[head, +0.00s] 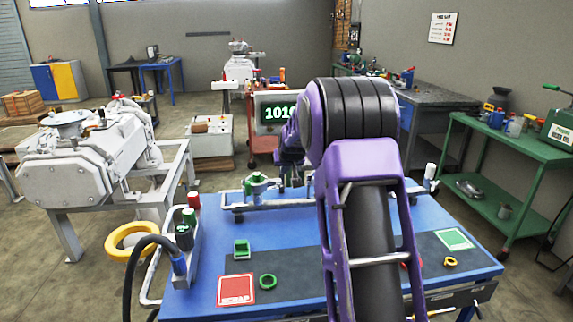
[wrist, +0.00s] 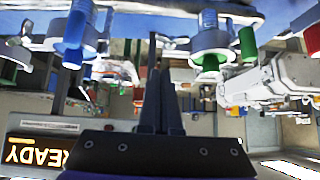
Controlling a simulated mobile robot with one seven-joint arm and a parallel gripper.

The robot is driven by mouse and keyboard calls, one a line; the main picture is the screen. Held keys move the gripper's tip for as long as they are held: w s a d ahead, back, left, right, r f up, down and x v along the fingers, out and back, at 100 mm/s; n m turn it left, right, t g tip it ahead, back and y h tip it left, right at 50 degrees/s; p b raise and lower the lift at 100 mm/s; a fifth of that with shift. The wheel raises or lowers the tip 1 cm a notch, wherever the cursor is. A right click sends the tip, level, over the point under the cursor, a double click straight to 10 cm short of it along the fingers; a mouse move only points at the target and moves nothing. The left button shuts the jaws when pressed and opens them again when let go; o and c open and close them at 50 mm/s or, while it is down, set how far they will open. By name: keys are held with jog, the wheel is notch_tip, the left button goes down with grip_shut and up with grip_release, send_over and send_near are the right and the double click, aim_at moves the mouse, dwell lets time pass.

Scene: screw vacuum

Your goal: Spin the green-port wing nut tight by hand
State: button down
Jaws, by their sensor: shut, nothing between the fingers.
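The green port (head: 257,186), with a green cap and pale metal fitting, stands on the pipe manifold (head: 290,203) at the back of the blue table. In the wrist view my fingers (wrist: 160,75) are together and empty, between the blue port (wrist: 78,35) and the green one, apart from both.
The blue table (head: 290,228) carries a red scrap mat (head: 236,290), a green ring (head: 267,282) and a green block (head: 241,248). A hose with a blue end (head: 178,262) stands at the left. A display cart (head: 270,112) stands behind. My arm hides the table's middle.

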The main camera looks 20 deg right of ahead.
aim_at(279, 186)
jog(key=shift+w+f, duration=0.1)
jog(key=shift+f, duration=2)
jog(key=shift+d+f+b, duration=0.1)
jog(key=shift+d+b, duration=0.1)
jog(key=shift+b, duration=0.5)
